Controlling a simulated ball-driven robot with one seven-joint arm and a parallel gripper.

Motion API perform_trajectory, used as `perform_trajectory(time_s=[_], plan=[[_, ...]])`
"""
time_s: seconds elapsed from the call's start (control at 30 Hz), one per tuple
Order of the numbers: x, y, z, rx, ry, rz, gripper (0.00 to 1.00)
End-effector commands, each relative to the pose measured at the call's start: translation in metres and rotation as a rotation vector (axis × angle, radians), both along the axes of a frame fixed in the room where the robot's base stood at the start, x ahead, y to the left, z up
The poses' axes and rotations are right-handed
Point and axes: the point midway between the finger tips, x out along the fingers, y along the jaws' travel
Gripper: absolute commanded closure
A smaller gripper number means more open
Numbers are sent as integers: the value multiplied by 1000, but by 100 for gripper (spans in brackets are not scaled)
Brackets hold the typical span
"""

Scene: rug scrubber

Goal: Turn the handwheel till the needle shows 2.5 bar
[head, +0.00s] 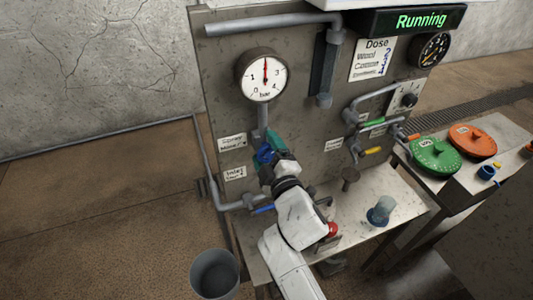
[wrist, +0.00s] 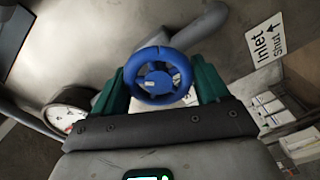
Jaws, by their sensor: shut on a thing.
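The blue handwheel (head: 264,154) sits on a pipe on the front of the grey machine panel, below the pressure gauge. In the wrist view the handwheel (wrist: 157,82) lies between the two green fingers of my gripper (wrist: 160,76), which are shut on its rim at left and right. In the head view my gripper (head: 272,151) partly hides the wheel. The white round gauge (head: 263,75) is marked in bar from 0 to 4. Its red needle points almost straight up, at about 2. The gauge also shows at the left of the wrist view (wrist: 68,112).
A label reading "Inlet" and "Shut" with an arrow (wrist: 265,41) is beside the wheel. A grey bucket (head: 214,274) stands on the floor. A blue-grey cup-like part (head: 380,211) stands on the ledge. Green (head: 433,155) and orange (head: 472,141) discs lie at the right.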

Motion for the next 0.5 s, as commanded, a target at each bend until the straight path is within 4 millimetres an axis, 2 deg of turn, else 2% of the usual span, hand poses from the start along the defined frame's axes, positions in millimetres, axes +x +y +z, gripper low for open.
perform_trajectory(time_s=[0.03, 0.5], plan=[[0, -1, -4, 41, 20, -2, 56], [0, -3, -3, 402, 152, -3, 56]])
